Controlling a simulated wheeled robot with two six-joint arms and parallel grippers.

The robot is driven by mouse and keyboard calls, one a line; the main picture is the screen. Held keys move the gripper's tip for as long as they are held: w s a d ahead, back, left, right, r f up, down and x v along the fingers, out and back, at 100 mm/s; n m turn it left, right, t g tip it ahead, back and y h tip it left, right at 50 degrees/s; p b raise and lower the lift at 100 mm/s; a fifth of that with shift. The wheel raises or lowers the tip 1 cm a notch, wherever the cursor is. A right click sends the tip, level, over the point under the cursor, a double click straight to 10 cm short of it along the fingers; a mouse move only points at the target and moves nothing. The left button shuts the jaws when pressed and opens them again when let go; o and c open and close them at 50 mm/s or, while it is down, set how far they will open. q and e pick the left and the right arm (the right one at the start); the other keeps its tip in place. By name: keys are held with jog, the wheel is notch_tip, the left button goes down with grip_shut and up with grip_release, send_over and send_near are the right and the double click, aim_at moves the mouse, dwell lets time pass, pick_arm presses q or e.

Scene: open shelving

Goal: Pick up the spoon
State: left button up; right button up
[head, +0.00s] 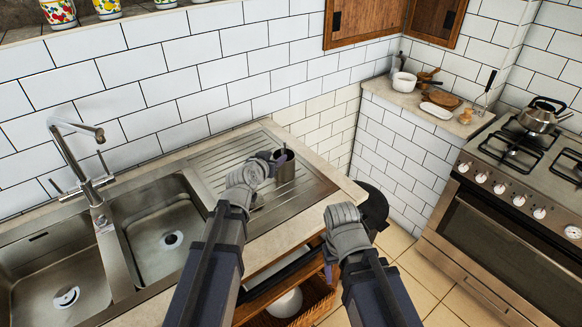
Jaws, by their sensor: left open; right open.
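A grey metal cup (286,172) stands on the ribbed steel drainboard right of the sink. My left gripper (274,159) is at the cup's rim, its dark fingers overlapping the cup's upper left in the head view. It is open. I cannot tell whether its fingers touch the cup. No spoon can be made out clearly; the fingers hide part of the cup's opening. My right gripper (329,271) is open and low, in front of the counter's edge, largely hidden behind my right wrist.
A double sink (155,215) with a tall tap (75,150) is at the left. A black round object (375,205) stands beyond the counter's right end. A stove with a kettle (540,115) is at the right. A wicker basket (314,300) sits below the counter.

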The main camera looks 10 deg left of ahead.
aim_at(282, 152)
pick_arm(q)
jog(key=shift+a+f+b+x, duration=0.15)
jog(key=shift+b+x, duration=0.45)
jog(key=shift+x, duration=0.7)
jog(key=shift+a+f+b+x, duration=0.15)
jog(key=shift+b+x, duration=0.45)
jog(key=shift+x, duration=0.75)
jog(key=shift+a+f+b+x, duration=0.15)
jog(key=shift+b+x, duration=0.45)
jog(key=shift+x, duration=0.7)
jog(key=shift+s, duration=0.15)
grip_shut()
